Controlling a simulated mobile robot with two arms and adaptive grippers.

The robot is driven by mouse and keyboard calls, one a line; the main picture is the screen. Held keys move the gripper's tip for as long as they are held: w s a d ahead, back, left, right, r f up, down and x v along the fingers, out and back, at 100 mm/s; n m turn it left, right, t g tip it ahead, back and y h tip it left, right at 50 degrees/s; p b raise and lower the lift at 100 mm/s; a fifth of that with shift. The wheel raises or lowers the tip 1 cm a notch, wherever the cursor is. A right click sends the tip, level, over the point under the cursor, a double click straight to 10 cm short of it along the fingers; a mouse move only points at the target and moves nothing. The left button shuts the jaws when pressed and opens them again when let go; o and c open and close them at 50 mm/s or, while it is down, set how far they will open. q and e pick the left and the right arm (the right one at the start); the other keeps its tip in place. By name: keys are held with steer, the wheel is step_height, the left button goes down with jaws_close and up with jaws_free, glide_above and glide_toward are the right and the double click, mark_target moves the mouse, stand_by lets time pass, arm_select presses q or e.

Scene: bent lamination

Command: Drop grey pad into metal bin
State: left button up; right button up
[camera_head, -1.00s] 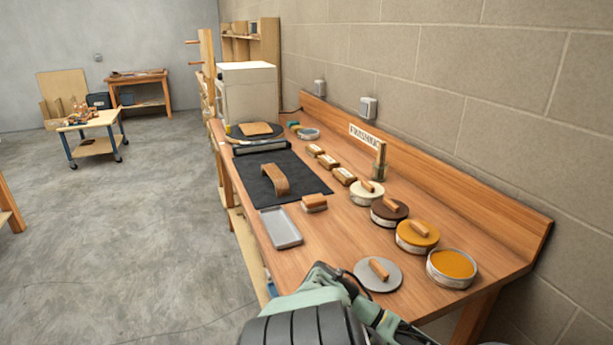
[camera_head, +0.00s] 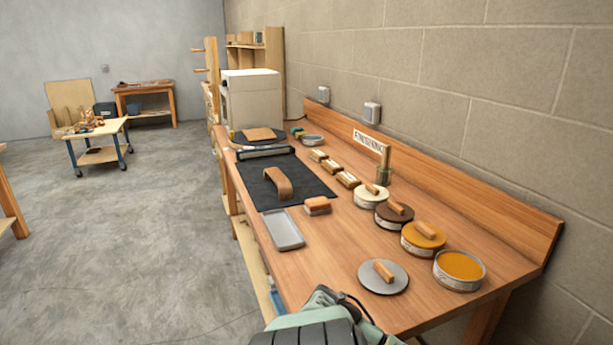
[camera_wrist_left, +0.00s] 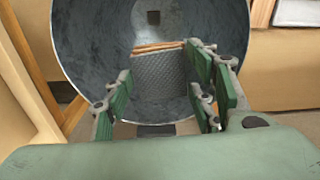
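In the left wrist view the metal bin (camera_wrist_left: 90,45) is a round, dull grey container seen from its open mouth. A grey pad (camera_wrist_left: 160,72) with a fine mesh texture and a brown strip along its top edge shows inside the bin's outline, beyond the fingers. My left gripper (camera_wrist_left: 160,92) is open, with green finger pads set wide apart. The right fingers overlap the pad's edge in the picture; the left finger is apart from it. Whether the pad touches the bin is unclear. The bin and my gripper fingers are not visible in the head view.
The wooden bench (camera_head: 340,270) holds a black mat (camera_head: 300,188) with a curved wooden piece (camera_head: 279,183), a grey tray (camera_head: 282,230), a wood-topped block (camera_head: 317,205), a grey lid (camera_head: 383,277) and several round tins. The floor (camera_head: 130,250) left of the bench is open.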

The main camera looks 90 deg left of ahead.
arm_select(q)
steer(key=o, duration=0.4)
steer(key=shift+c, duration=0.2)
step_height(320, 180, up, 12)
stand_by(0.8)
